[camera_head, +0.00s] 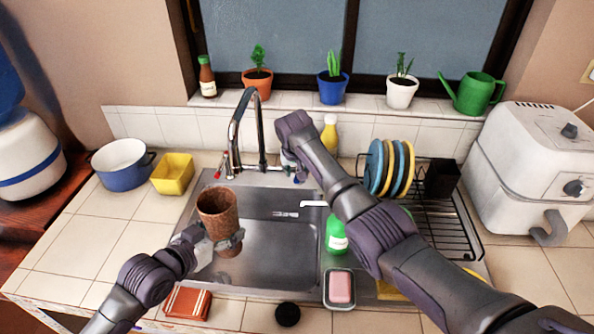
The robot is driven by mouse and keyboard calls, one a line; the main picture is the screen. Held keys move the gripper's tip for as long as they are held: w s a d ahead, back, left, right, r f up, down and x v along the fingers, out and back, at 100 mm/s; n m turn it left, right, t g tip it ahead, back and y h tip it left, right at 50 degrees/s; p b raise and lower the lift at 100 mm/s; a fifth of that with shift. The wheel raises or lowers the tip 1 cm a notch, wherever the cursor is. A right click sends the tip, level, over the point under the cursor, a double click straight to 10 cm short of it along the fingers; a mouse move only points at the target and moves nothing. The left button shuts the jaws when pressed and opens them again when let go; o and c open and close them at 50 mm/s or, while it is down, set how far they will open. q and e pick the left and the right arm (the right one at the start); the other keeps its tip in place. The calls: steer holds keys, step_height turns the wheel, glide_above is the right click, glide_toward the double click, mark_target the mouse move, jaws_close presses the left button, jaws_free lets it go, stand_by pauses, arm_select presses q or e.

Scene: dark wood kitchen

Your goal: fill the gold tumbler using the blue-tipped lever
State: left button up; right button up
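The rusty brown-gold tumbler (218,208) is upright over the left part of the sink (285,262), open end up. My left gripper (222,241) is closed around its lower part. The chrome tap (238,122) arches behind the sink; its spout hangs behind the tumbler's rim, and I see no clear water stream. A red-tipped lever (221,166) stands left of the tap. My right gripper (291,166) is right of the tap, at the spot of the other lever. A small blue part shows there, but my arm hides most of it and the fingers.
A blue pot (122,166) and yellow container (173,174) stand left on the counter. A green bottle (336,236) and a soap dish (340,302) are beside the sink, near my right arm. A dish rack (447,228) with plates stands right.

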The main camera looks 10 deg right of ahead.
steer(key=shift+f, duration=0.1)
steer(key=shift+c, duration=0.3)
jaws_close()
steer(key=shift+d, duration=0.1)
steer(key=shift+w+d+n+y, duration=0.1)
steer(key=shift+d+n+y, duration=0.45)
steer(key=shift+d+n, duration=0.65)
steer(key=shift+w+d+n+y, duration=0.1)
steer(key=shift+d+n+y, duration=0.55)
steer(key=shift+n, duration=0.95)
steer(key=shift+d+n+y, duration=0.4)
steer(key=shift+d+n, duration=0.65)
steer(key=shift+n, duration=0.35)
